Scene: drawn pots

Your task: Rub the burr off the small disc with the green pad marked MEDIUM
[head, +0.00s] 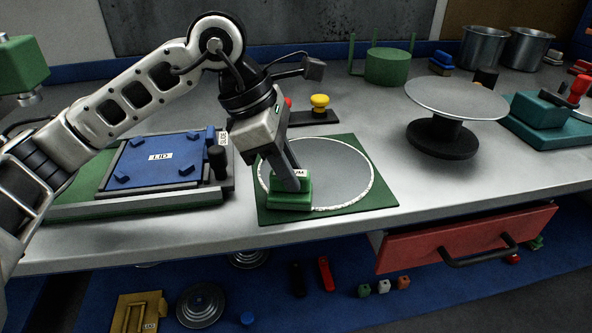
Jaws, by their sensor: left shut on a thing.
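A flat grey disc (331,171) with a rough white burr around its edge lies on a dark green square mat (375,196) on the bench. My left gripper (291,180) is shut on a green pad (289,199). The pad is at the disc's left front edge and covers part of the burr there; I cannot tell whether it presses on it. My right gripper is not in view.
A blue panel marked LID (160,157) lies in a tray at left. A round turntable (455,98) stands at right. A yellow-topped button (320,102) is behind the mat. A red drawer (466,239) stands open below the bench's front edge.

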